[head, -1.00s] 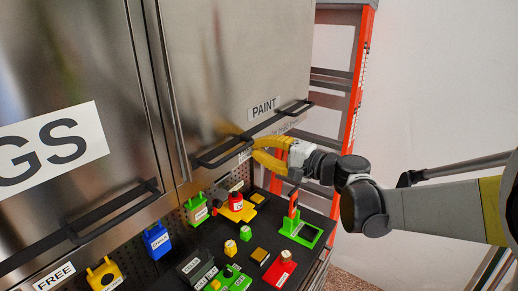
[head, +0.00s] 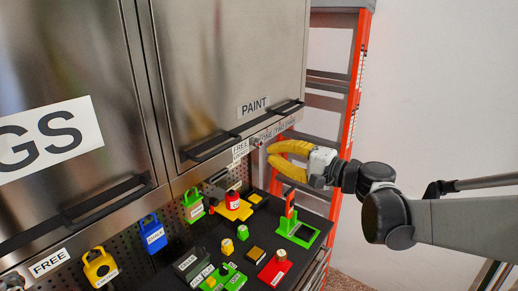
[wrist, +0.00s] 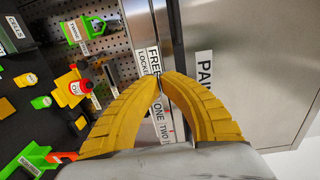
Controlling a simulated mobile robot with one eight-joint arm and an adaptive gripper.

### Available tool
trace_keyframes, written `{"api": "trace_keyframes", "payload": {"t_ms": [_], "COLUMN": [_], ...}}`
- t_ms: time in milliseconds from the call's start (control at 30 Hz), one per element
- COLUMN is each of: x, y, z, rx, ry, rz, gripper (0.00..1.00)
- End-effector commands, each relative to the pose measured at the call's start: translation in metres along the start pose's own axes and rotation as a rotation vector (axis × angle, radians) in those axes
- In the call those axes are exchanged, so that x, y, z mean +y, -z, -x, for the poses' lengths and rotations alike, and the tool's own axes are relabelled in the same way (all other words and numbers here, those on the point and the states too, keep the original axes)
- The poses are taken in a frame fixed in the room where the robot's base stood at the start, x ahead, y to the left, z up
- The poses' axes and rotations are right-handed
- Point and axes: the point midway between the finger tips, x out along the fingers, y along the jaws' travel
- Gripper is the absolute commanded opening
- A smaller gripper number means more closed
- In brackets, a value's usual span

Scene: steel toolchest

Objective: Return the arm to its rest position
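My gripper (head: 269,154) has two yellow ridged fingers on a white and dark wrist. It hangs in front of the steel cabinet's lower right corner, above the black tray's far right side. In the wrist view its fingertips (wrist: 162,77) come together with nothing visible held between them. My arm reaches in from the right edge of the head view. The fingers partly cover the label strip behind them in the wrist view.
The steel cabinet (head: 225,75) has black handles, one handle (head: 208,147) being near the gripper. An orange ladder (head: 357,75) stands behind. The right side shows bare wall.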

Motion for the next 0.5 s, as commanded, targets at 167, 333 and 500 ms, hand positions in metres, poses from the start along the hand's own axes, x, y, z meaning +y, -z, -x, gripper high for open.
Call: {"api": "trace_keyframes", "payload": {"t_ms": [167, 333, 500], "x": [0.002, 0.005, 0.054], "y": [0.001, -0.001, -0.027], "z": [0.035, 0.050, 0.061], "rx": [0.002, 0.000, 0.004], "ry": [0.000, -0.007, -0.155], "rz": [0.000, 0.004, 0.081], "gripper": [0.00, 0.00, 0.00]}}
